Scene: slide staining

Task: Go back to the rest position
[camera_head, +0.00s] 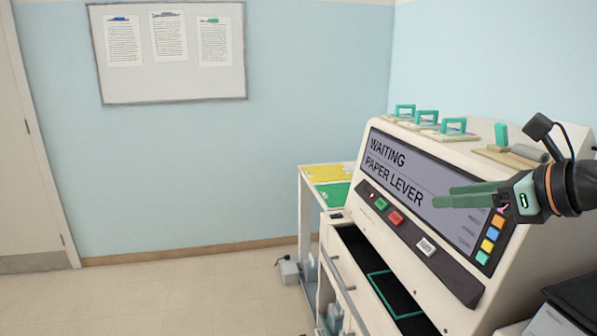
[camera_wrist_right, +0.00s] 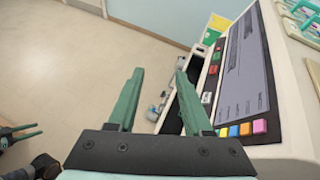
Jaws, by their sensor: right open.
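My right gripper (camera_head: 437,195) reaches in from the right, in front of the machine's screen. It is open, and in the right wrist view (camera_wrist_right: 160,74) its two green fingers stand apart with nothing between them. The white staining machine (camera_head: 349,210) has a tilted screen (camera_head: 400,160) reading "WAITING PAPER LEVER". Green fingers that look like my left gripper (camera_wrist_right: 18,134) show at the left edge of the right wrist view, too small to judge; the head view does not show them.
Green-handled pieces (camera_head: 427,117) sit on top of the machine. An open dark drawer (camera_head: 380,275) is at its front. A side table with yellow and green sheets (camera_head: 328,172) stands behind it. The floor (camera_head: 170,295) to the left is clear.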

